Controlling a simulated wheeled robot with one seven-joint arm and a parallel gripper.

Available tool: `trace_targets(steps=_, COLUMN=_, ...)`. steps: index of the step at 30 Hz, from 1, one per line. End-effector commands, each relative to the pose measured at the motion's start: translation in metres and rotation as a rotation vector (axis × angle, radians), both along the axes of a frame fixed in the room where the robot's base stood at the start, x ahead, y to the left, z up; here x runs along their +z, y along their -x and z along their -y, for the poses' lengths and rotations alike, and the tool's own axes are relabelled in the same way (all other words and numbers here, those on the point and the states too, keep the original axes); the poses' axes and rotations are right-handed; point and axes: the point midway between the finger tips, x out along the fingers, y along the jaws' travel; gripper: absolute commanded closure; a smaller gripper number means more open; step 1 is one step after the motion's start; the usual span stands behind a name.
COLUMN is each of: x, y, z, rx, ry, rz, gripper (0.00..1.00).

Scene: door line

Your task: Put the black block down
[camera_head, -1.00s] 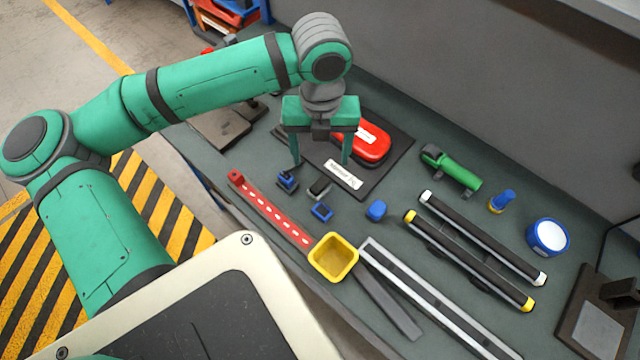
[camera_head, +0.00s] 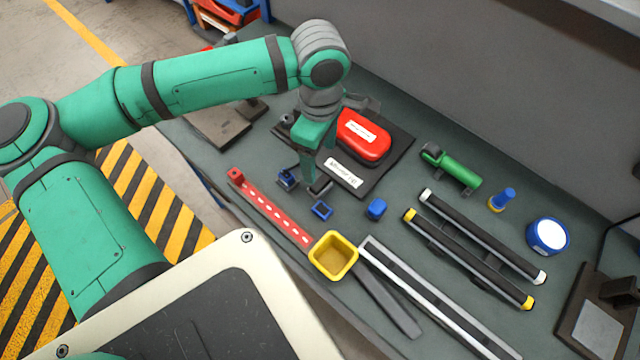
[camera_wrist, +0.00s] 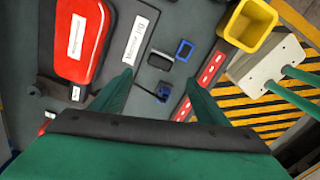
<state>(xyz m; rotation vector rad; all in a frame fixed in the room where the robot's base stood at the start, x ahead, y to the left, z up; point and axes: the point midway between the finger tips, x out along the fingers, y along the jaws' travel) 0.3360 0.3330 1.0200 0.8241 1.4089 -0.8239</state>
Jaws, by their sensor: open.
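The black block (camera_head: 320,188), with a greyish top, rests on the bench near the front edge of the dark mat. In the wrist view the black block (camera_wrist: 160,61) lies just beyond the gap between the fingertips, and nothing grips it. My gripper (camera_head: 311,178) is open and points down close above the block; one finger partly hides the other in the head view. In the wrist view the spread fingers of my gripper (camera_wrist: 160,76) have no object clasped between them. Whether a finger touches the block cannot be told.
A blue square frame (camera_head: 321,211), a blue-black fixture (camera_head: 287,178) and a blue block (camera_head: 376,208) stand close by. A red case (camera_head: 364,137) lies on the mat (camera_head: 383,177). A red slotted strip (camera_head: 272,212) and yellow bin (camera_head: 333,258) line the front edge.

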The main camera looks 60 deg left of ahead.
Motion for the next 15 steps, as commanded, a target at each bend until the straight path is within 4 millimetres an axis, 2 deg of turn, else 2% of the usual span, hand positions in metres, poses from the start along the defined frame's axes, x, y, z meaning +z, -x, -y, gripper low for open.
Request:
trace_targets(steps=3, x=-0.001, y=0.000, z=0.000, rx=-0.154, ry=0.000, rz=0.000, gripper=0.31)
trace_targets(steps=6, x=-0.002, y=0.001, z=0.000, rx=-0.236, ry=0.000, rz=0.000, gripper=0.31)
trace_targets(steps=10, x=-0.007, y=0.001, z=0.000, rx=-0.277, ry=0.001, rz=0.000, gripper=0.31)
trace_targets(steps=15, x=-0.031, y=0.001, z=0.001, rx=-0.280, ry=0.004, rz=0.000, gripper=0.31)
